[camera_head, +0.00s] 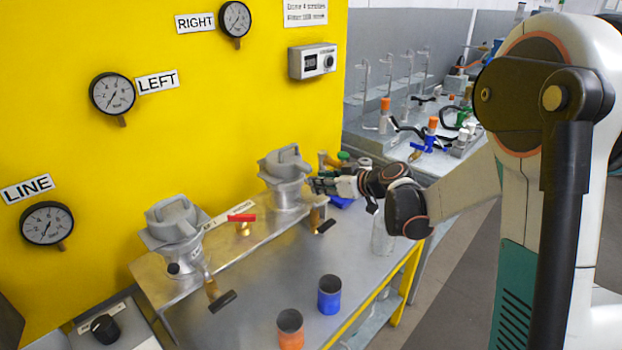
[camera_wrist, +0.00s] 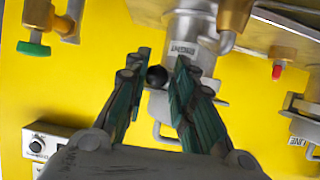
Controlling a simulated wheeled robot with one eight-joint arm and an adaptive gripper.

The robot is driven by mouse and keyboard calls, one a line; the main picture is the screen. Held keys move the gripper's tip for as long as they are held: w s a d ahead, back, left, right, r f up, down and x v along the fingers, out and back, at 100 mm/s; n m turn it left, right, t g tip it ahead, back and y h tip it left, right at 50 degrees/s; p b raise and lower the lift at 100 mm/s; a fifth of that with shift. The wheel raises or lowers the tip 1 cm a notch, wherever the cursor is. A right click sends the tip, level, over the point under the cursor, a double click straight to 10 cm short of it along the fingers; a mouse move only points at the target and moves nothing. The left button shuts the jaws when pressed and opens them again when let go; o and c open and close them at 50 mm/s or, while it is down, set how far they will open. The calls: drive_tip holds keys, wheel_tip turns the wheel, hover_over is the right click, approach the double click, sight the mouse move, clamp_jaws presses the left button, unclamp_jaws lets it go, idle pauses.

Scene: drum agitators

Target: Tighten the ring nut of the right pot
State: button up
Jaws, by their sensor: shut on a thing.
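The right pot (camera_head: 284,168) is a grey metal vessel with a clamped lid, standing on a metal shelf by the yellow wall. It also shows in the wrist view (camera_wrist: 205,55), where it bears a RIGHT label. My gripper (camera_head: 313,186) is at the pot's right side. In the wrist view my gripper (camera_wrist: 160,64) has its two green-dark fingers on either side of a round black knob (camera_wrist: 157,77) at the pot, and is shut on it. The fingers partly hide the ring nut, and I cannot make out its thread or how tight it is.
The left pot (camera_head: 173,232) stands on the same shelf (camera_head: 233,236), with a red-handled valve (camera_head: 242,219) between the pots. An orange cup (camera_head: 290,330) and a blue cup (camera_head: 329,294) stand on the bench. A clear bottle (camera_head: 381,236) stands close below my arm.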

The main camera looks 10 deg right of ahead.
drive_tip(key=shift+s+a, duration=0.25)
drive_tip(key=shift+s, duration=0.45)
drive_tip(key=shift+c, duration=0.2)
drive_tip(key=shift+s+a, duration=0.8)
drive_tip(key=shift+s, duration=0.1)
drive_tip(key=shift+s+a, duration=0.45)
drive_tip(key=shift+a, duration=0.15)
